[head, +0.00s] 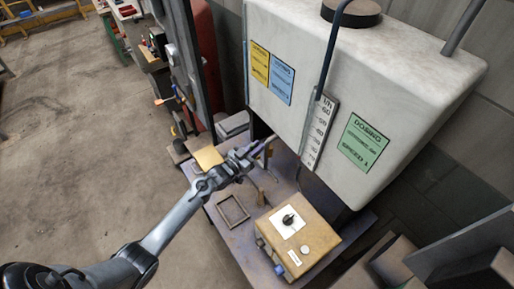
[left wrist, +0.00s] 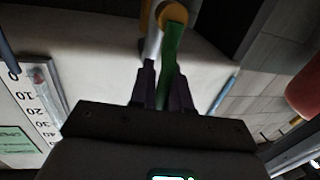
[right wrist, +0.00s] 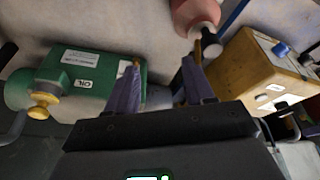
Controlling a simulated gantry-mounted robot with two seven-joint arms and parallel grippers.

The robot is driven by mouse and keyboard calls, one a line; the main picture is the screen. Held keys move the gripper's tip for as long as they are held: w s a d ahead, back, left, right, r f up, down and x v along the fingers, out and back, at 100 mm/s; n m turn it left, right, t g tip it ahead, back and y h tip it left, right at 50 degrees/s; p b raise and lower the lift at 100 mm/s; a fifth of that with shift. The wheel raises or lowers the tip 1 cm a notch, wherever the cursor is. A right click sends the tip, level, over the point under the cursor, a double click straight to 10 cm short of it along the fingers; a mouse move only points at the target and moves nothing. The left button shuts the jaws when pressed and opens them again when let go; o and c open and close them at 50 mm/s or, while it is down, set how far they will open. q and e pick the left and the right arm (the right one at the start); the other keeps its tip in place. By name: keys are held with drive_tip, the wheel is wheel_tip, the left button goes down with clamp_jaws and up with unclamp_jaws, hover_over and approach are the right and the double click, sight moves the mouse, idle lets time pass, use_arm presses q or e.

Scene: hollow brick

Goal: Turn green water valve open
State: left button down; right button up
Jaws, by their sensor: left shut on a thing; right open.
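The green valve handle (left wrist: 172,50) shows in the left wrist view as a flat green lever. It hangs from a brass-yellow fitting (left wrist: 174,13) beside a pale pipe. My left gripper (left wrist: 163,88) is shut on this handle, with its two dark fingers on either side of it. In the head view my left gripper (head: 258,150) is at the lower left edge of the white tank (head: 410,75), and the handle is mostly hidden there. My right gripper (right wrist: 160,80) is open and empty in the right wrist view, and is not seen in the head view.
A yellow control box (head: 300,235) with a black dial stands on the bench below the tank. A green oil unit (right wrist: 90,75) with a yellow knob (right wrist: 43,104) and a reddish cylinder (right wrist: 193,14) are near my right gripper. Open floor (head: 60,150) lies at left.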

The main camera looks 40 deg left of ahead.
use_arm(q)
drive_tip(key=shift+a, duration=0.1)
idle(0.3)
drive_tip(key=c, duration=1.2)
unclamp_jaws()
drive_tip(key=shift+o, duration=0.2)
drive_tip(key=s+a, duration=0.1)
drive_tip(key=s, duration=0.9)
drive_tip(key=shift+s+a, duration=0.15)
drive_tip(key=shift+s, duration=0.25)
